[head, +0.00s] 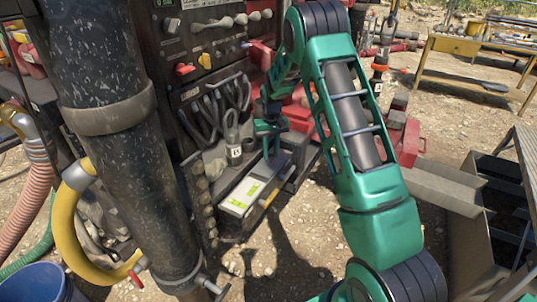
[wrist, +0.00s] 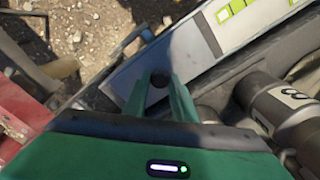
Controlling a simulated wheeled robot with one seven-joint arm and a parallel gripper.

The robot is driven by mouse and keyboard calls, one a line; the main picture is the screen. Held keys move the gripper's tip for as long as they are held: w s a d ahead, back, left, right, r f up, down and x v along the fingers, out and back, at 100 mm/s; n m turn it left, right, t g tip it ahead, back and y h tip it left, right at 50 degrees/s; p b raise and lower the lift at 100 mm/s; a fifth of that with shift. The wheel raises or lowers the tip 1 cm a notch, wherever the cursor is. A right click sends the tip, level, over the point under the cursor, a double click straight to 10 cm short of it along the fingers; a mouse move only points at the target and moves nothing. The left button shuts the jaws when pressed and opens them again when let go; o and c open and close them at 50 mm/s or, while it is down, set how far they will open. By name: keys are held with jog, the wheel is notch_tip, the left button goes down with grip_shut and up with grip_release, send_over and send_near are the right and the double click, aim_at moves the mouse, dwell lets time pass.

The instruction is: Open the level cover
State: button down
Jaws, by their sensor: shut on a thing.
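The level cover appears to be the grey lid (wrist: 128,80) on a low box beside the machine; it carries a dark round knob (wrist: 160,79). A white panel with a yellow-green level strip (head: 243,192) lies exposed along the same box, and it also shows at the upper right of the wrist view (wrist: 238,14). My green gripper (head: 268,152) reaches down over the far end of the box. In the wrist view my gripper (wrist: 160,84) has its two fingers closed on the knob. The fingers hide part of the lid, and its hinge is not clear.
A grey fitting marked 8 (wrist: 285,105) stands close beside my fingers. A black column (head: 105,120) with a yellow hose (head: 65,225) rises at the left. The control panel (head: 205,65) is behind, with levers and cables. Gravel ground (head: 300,240) lies open in front.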

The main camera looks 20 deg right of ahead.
aim_at(270, 155)
jog(key=c, duration=1.5)
grip_release()
jog(key=shift+a, duration=0.15)
jog(key=shift+o, duration=0.2)
notch_tip(270, 155, up, 11)
jog(key=shift+f, duration=0.15)
